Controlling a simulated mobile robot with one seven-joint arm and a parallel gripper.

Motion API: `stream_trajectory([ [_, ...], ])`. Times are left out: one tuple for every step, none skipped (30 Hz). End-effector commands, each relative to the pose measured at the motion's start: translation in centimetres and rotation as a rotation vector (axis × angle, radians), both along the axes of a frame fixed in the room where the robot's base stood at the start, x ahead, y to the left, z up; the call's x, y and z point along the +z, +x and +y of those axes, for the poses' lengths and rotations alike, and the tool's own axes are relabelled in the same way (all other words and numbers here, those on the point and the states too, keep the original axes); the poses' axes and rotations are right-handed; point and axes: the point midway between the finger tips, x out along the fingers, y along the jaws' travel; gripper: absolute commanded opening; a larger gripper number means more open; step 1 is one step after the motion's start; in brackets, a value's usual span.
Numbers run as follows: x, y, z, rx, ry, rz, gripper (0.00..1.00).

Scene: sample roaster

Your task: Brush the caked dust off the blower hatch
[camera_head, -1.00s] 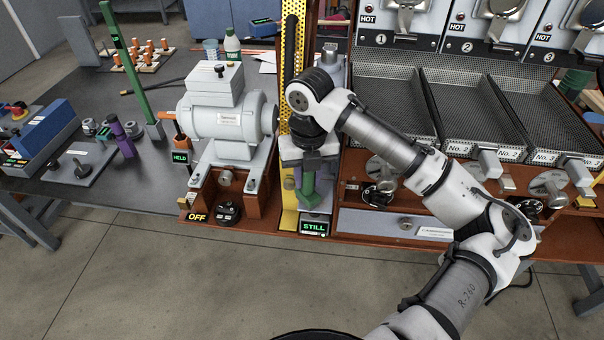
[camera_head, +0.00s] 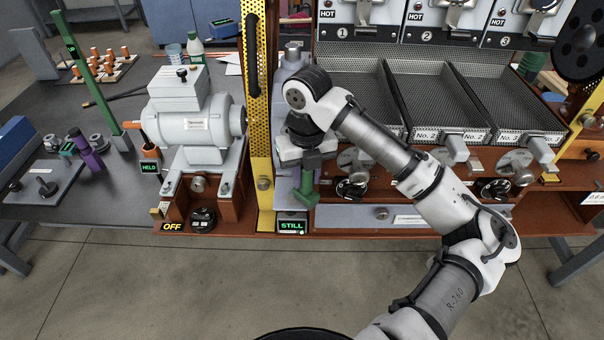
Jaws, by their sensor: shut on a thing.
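My gripper (camera_head: 308,164) points down in front of the narrow grey unit beside the yellow perforated guard (camera_head: 254,110). It is shut on a green piece (camera_head: 306,192) that hangs below it, above and slightly right of the STILL display (camera_head: 291,226). The green piece has a wider lower end; I cannot tell whether it is a brush, and no bristles show. The grey blower-like motor (camera_head: 192,128) stands left of the guard, with an OFF sign (camera_head: 172,227) below. The hatch and its caked dust cannot be made out; my wrist covers much of the narrow unit.
Mesh trays (camera_head: 432,100) and black knobs (camera_head: 352,187) lie right of my gripper, partly behind my arm. The floor in front is clear.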

Motion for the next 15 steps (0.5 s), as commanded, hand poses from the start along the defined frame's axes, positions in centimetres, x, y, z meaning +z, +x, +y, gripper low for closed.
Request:
stream_trajectory([
  [0.0, 0.0, 0.0, 0.000, 0.000, -0.001, 0.04],
  [0.1, 0.0, 0.0, 0.000, 0.000, -0.001, 0.04],
  [0.2, 0.0, 0.0, 0.000, 0.000, -0.001, 0.04],
  [0.3, 0.0, 0.0, 0.000, 0.000, -0.001, 0.04],
  [0.5, 0.0, 0.0, 0.000, 0.001, -0.001, 0.04],
  [0.8, 0.0, 0.1, 0.001, 0.002, -0.002, 0.04],
  [1.0, 0.0, 0.1, 0.001, 0.002, -0.002, 0.04],
  [1.3, 0.0, 0.1, 0.001, 0.002, -0.002, 0.04],
  [1.7, 0.0, 0.1, 0.001, 0.002, -0.002, 0.04],
  [2.0, 0.0, 0.1, 0.001, 0.002, -0.002, 0.04],
  [2.4, 0.0, 0.1, 0.001, 0.002, -0.002, 0.04],
  [2.8, 0.0, 0.1, 0.001, 0.002, -0.002, 0.04],
  [3.1, 0.0, 0.1, 0.001, 0.002, -0.002, 0.04],
  [3.4, 0.0, 0.1, 0.001, 0.002, -0.002, 0.04],
  [3.8, 0.0, 0.1, 0.001, 0.002, -0.002, 0.04],
])
